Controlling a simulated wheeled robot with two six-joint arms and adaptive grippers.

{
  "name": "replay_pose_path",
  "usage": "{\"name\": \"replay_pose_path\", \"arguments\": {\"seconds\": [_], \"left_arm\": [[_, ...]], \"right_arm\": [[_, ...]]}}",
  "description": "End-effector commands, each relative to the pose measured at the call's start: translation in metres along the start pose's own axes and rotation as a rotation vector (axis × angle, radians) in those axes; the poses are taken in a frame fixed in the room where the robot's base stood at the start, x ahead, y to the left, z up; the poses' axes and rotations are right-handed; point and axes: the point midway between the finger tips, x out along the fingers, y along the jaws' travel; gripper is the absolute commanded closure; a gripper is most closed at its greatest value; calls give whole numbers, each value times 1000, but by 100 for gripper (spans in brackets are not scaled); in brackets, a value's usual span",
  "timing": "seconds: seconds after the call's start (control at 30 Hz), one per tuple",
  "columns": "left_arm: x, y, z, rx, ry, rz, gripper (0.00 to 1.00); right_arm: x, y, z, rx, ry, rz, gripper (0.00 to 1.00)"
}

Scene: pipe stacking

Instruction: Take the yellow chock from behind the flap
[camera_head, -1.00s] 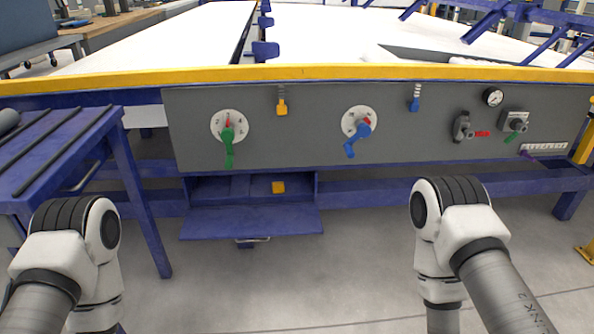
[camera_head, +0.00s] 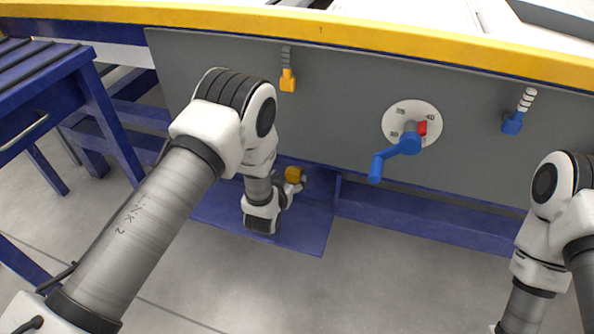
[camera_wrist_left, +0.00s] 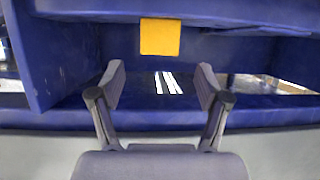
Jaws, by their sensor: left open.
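The yellow chock (camera_head: 295,174) sits in the blue compartment behind the lowered flap (camera_head: 305,235). In the left wrist view the chock (camera_wrist_left: 160,37) shows as a plain yellow block at the top centre. My left gripper (camera_head: 294,187) is at the compartment's opening, close to the chock in the head view. In the left wrist view my left gripper (camera_wrist_left: 161,80) is open and empty, with its two fingers spread and the chock ahead, between their lines but beyond the tips. My arm hides part of the compartment and flap. My right gripper is out of frame.
A grey panel above the compartment carries a dial with a blue crank (camera_head: 398,155), a yellow hanging tag (camera_head: 288,80) and a blue one (camera_head: 512,122). The compartment's blue side wall (camera_wrist_left: 40,55) stands left of the fingers. A blue rack (camera_head: 45,75) is at the left.

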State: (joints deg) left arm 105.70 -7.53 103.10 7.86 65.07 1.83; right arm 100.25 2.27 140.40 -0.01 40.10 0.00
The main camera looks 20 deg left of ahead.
Motion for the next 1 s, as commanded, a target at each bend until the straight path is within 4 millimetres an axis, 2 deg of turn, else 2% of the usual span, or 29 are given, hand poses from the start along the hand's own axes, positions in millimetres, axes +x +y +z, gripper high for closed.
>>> {"name": "replay_pose_path", "arguments": {"seconds": [0.2, 0.33, 0.53, 0.57, 0.6, 0.73, 1.0], "left_arm": [[40, 2, 10, -1, 1, 0, 24], [54, 2, 6, -1, -2, 0, 24], [54, 2, 3, 0, -5, 0, 24], [54, 2, 3, 0, -5, 0, 31], [54, 2, 3, 0, -5, 0, 45], [54, 2, 4, 0, -5, 0, 91], [54, 2, 4, 0, -6, 0, 91]], "right_arm": [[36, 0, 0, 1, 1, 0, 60], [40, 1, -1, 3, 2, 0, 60], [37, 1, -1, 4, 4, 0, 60], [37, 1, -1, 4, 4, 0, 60], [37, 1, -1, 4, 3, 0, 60], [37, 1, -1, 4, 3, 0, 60], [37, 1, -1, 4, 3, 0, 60]]}}
